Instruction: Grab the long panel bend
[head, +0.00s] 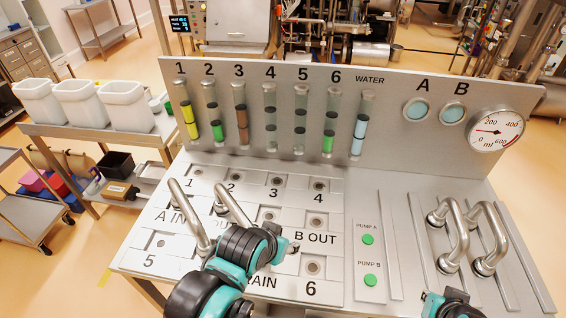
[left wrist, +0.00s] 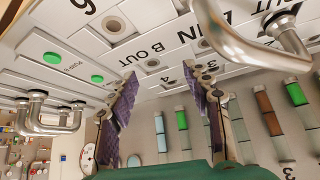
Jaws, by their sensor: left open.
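Two silver bent pipes lie over the numbered panel (head: 160,242) at the left in the head view: one bend (head: 189,215) at the far left and another (head: 234,207) beside it. My left arm partly covers the second bend's near end. Two more silver bends (head: 452,235) (head: 489,238) stand on the right side. I cannot tell by name which is the long one. My left gripper (left wrist: 160,72) is open and empty over the panel. In the left wrist view a bend (left wrist: 245,48) lies to the right of its fingers, apart from them.
Upright coloured tubes (head: 240,115) and a gauge (head: 496,129) are on the back wall. Green pump buttons (head: 368,239) sit between the panel and the right bends. A cart with white bins (head: 92,105) stands at left.

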